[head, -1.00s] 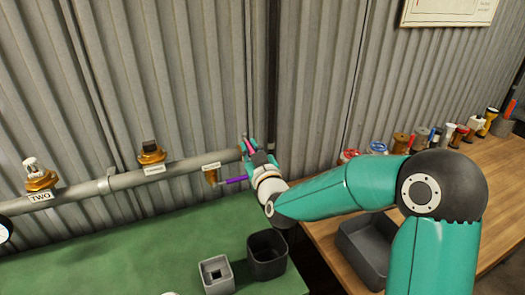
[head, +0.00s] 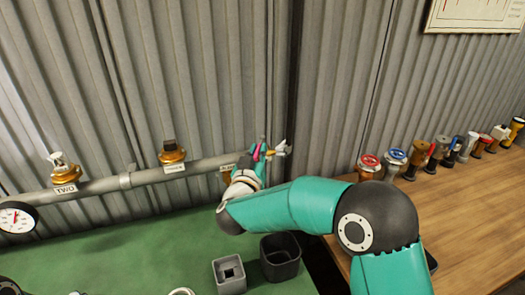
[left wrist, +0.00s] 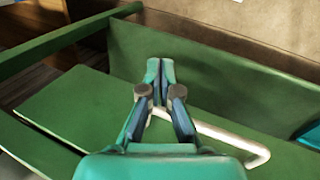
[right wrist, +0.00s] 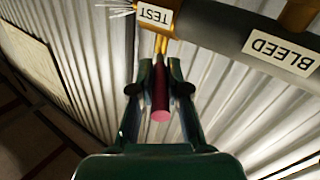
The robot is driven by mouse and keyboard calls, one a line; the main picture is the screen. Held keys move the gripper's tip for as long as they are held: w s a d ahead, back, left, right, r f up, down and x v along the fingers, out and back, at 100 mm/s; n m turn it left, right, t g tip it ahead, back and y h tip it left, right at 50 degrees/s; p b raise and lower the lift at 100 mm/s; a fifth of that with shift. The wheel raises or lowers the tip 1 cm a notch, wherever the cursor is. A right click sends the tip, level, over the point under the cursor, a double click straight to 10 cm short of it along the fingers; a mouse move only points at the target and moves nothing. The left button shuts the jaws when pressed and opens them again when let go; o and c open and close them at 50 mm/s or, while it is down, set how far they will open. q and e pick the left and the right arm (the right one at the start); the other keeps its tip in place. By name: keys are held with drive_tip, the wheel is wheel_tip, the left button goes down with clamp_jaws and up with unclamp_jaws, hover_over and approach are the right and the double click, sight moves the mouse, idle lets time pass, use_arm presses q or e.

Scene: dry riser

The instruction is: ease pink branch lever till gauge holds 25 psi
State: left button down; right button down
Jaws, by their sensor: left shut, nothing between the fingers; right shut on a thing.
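The pink lever (right wrist: 160,98) lies between the fingers of my right gripper (right wrist: 161,68) in the right wrist view, below the TEST label (right wrist: 156,15). My right gripper (head: 262,152) is shut on it at the pipe's right end in the head view, where only a bit of pink (head: 265,149) shows. My left gripper (left wrist: 160,72) is shut and empty above a green surface in the left wrist view.
The grey pipe (head: 102,186) carries brass valves, one labelled TWO (head: 64,170). The BLEED label (right wrist: 281,46) is beside TEST. Several fittings line the wooden table (head: 450,205).

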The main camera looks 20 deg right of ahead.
drive_tip(key=shift+a, duration=0.1)
idle(0.4)
drive_tip(key=c, duration=1.2)
unclamp_jaws()
drive_tip(key=shift+o, duration=0.2)
drive_tip(key=v, duration=1.2)
drive_tip(key=shift+w+a+f, duration=0.1)
drive_tip(key=shift+f, duration=0.05)
